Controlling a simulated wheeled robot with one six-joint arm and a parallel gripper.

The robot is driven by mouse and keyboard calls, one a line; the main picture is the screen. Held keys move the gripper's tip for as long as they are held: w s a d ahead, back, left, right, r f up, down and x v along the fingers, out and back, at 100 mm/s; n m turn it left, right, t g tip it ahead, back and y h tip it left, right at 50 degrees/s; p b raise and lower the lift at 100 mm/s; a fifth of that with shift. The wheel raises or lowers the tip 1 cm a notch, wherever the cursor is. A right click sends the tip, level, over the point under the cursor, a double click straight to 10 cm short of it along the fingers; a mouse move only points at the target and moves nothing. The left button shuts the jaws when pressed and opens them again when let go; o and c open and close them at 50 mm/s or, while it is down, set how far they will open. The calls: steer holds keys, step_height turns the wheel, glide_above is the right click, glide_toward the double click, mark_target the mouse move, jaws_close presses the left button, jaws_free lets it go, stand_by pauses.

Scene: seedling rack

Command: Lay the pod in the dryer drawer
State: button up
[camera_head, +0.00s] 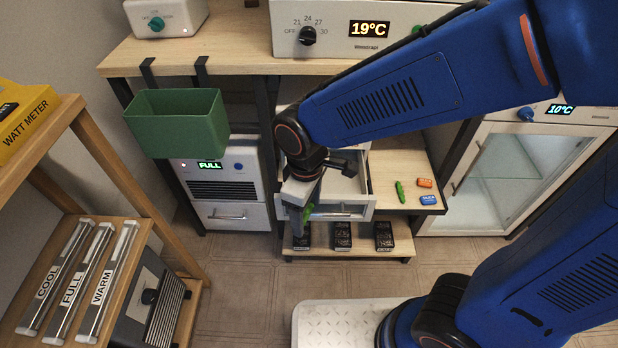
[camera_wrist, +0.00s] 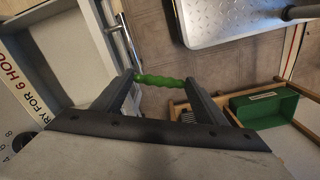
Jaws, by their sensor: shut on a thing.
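My gripper (camera_wrist: 162,84) is shut on a green, bumpy pod (camera_wrist: 160,79), which lies crosswise between the two fingertips. In the head view my gripper (camera_head: 301,212) points down near the front left corner of the open white dryer drawer (camera_head: 345,211), with the held pod (camera_head: 308,212) partly hidden. In the wrist view the drawer (camera_wrist: 112,42) is at the upper left, and the pod shows to the right of its handle, outside it. The drawer's visible inside looks empty; my arm hides part of it. A second green pod (camera_head: 400,192) lies on the shelf to the right.
A green bin (camera_head: 178,122) hangs at the left above a unit reading FULL (camera_head: 212,180). Several black packs (camera_head: 343,236) stand on the low shelf below the drawer. The floor in front is partly clear.

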steer(key=w, duration=1.8)
steer(key=f, duration=0.5)
steer(key=shift+s+d+f, duration=0.15)
steer(key=shift+d+f, duration=0.2)
steer(key=shift+f, duration=0.05)
step_height(320, 180, down, 5)
steer(key=shift+f, duration=0.1)
steer(key=shift+w+f, duration=0.25)
steer(key=shift+f, duration=0.15)
steer(key=o, duration=1)
step_height(320, 180, up, 12)
steer(key=shift+r, duration=0.2)
